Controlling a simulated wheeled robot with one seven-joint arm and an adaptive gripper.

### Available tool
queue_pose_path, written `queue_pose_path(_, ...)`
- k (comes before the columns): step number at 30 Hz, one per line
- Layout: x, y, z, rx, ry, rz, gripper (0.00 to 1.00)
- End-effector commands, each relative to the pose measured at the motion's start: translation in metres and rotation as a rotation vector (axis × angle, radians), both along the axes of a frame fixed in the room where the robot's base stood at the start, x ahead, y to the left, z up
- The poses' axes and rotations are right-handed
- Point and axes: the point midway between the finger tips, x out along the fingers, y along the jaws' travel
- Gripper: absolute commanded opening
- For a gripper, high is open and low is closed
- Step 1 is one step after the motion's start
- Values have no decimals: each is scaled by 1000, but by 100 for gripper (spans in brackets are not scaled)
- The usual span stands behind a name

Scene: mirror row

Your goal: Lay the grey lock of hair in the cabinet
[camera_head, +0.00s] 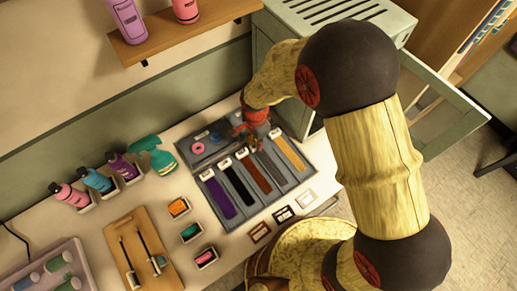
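The grey lock of hair (271,168) lies in a grey tray (233,223) on the counter, between a reddish-brown lock (255,175) and a blond lock (287,152). My gripper (250,138) is over the tray near the upper ends of the brown and grey locks. Its fingers are small and partly hidden, so I cannot tell if they are open or touch a lock. The grey-green cabinet (345,14) stands at the upper right, with its door (452,108) swung open to the right. My arm hides most of its front and inside.
Purple (218,196) and black (238,184) locks share the tray. A wooden shelf (190,33) with bottles hangs above. Small framed cards lie below the tray.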

Motion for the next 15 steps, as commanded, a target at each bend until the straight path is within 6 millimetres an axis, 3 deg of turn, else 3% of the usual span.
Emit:
queue_pose_path(6,0,0,0,0,0,0,0)
queue_pose_path(15,0,0,0,1,-1,0,0)
